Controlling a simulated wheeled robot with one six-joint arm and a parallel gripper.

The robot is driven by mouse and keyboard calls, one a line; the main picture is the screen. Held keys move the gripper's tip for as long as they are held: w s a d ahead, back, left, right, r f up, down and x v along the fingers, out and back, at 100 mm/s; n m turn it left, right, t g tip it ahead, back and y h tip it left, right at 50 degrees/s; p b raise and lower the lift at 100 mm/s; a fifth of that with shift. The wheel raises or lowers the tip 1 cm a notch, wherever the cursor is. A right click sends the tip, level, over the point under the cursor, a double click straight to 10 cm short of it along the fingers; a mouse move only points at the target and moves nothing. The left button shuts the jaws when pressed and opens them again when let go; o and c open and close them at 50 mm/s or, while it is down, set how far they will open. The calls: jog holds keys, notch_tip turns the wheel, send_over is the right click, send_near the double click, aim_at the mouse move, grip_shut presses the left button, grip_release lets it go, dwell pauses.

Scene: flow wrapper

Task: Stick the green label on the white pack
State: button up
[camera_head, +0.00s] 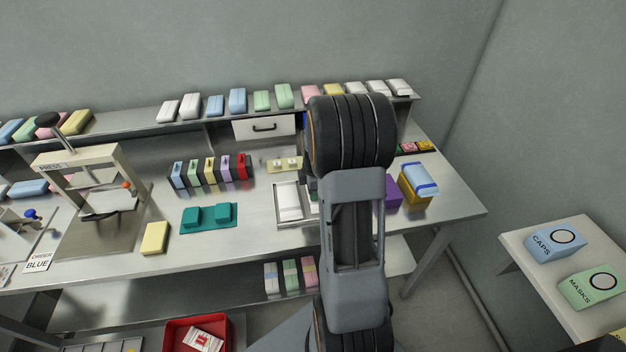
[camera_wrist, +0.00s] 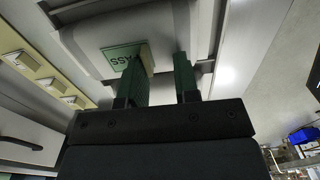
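The white pack (camera_head: 289,202) lies in a metal tray (camera_head: 295,226) on the bench, partly hidden by my arm. In the wrist view, a large pale pack surface (camera_wrist: 90,32) lies ahead of my gripper. A green label (camera_wrist: 118,57) with dark letters, partly covered by a finger, appears against that surface; I cannot tell whether it is stuck. A beige tab (camera_wrist: 147,53) stands at the label, beside my left finger. My gripper (camera_wrist: 165,62) has its two green fingers apart, with a visible gap between them. In the head view my arm hides it.
A pale yellow holder (camera_head: 285,164) stands behind the tray. Coloured boxes (camera_head: 210,171) and a teal fixture (camera_head: 208,218) are to the left. A purple box (camera_head: 388,194) and a yellow-and-blue container (camera_head: 416,185) are close on the right.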

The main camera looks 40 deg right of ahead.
notch_tip(320, 180, up, 14)
jog(key=shift+f, duration=0.2)
dwell(0.8)
jog(key=s+a+m+t, duration=0.1)
jog(key=s+a+m, duration=0.4)
jog(key=a, duration=0.5)
jog(key=s+a+m+t, duration=0.2)
jog(key=s+a+m, duration=0.4)
jog(key=a, duration=0.3)
jog(key=shift+s+a+r+m+t, duration=0.15)
jog(key=shift+a+r+m+t, duration=0.2)
jog(key=shift+m, duration=0.55)
